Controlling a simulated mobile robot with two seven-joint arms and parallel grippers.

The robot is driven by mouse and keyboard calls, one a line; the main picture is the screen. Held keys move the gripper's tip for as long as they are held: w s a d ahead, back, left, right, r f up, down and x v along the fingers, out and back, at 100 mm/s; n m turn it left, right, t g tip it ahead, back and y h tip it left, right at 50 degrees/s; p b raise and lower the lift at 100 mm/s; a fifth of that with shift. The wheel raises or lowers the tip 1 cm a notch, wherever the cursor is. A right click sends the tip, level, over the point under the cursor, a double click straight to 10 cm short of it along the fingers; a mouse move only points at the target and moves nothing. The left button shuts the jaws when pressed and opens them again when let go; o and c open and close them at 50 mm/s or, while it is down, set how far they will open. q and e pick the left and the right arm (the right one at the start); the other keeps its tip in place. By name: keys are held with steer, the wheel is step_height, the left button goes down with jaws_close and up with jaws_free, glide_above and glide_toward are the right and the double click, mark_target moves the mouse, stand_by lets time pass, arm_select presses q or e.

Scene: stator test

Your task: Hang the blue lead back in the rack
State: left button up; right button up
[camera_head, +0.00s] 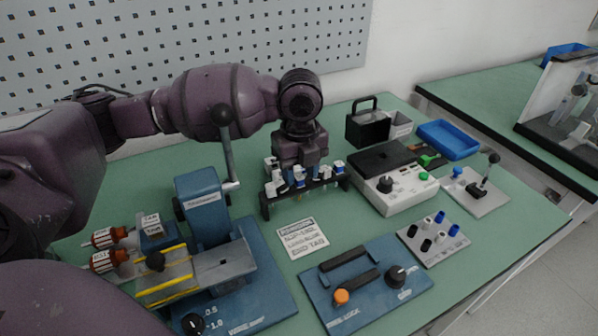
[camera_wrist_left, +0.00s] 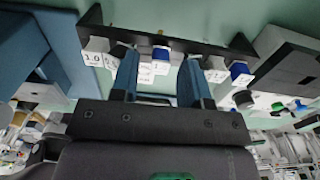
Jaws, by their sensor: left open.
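The black rack (camera_head: 330,184) stands in the middle of the bench, holding several leads with white, labelled ends. It also shows along the top of the left wrist view (camera_wrist_left: 180,42). My left gripper (camera_head: 299,178) is down at the rack, fingers open. In the left wrist view, the open fingers (camera_wrist_left: 160,72) stand either side of a blue-topped lead end (camera_wrist_left: 160,53); I cannot tell whether they touch it. Another blue lead end (camera_wrist_left: 240,72) sits to the right in the rack. The gripper hides part of the rack in the head view. My right gripper is not in view.
A blue lever press (camera_head: 205,205) stands left of the rack. A grey tester (camera_head: 396,190) is close on its right, with a black box (camera_head: 367,128) behind. A printed card (camera_head: 302,238), a blue fixture (camera_head: 365,290) and a socket block (camera_head: 433,240) lie in front.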

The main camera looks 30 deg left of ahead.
arm_select(q)
step_height(320, 180, up, 10)
steer(key=p, duration=0.2)
stand_by(0.5)
stand_by(0.4)
